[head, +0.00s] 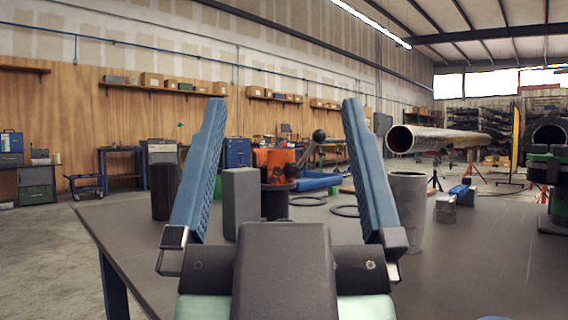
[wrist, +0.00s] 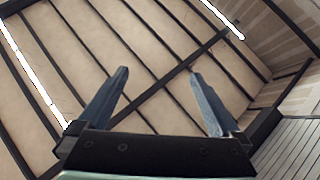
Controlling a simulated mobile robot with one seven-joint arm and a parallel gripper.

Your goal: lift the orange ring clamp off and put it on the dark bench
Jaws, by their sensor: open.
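The orange ring clamp (head: 276,159) is in the head view, beyond my fingers and between them. It sits around an upright dark pipe part (head: 275,204) on the dark bench (head: 475,255). A lever with a black ball knob (head: 319,135) rises at its right. A grey block hides part of its left side. My gripper (head: 283,105) is open and empty, pointing up in front of the bench, apart from the clamp. In the wrist view my gripper (wrist: 159,75) shows open against the ceiling; neither clamp nor bench is visible there.
On the bench stand a black cylinder (head: 163,191), the grey block (head: 241,203) and a grey cup-like cylinder (head: 408,205). Flat black rings (head: 345,211) lie behind. A green-and-black flanged assembly (head: 552,170) is at the far right. The front right of the bench is clear.

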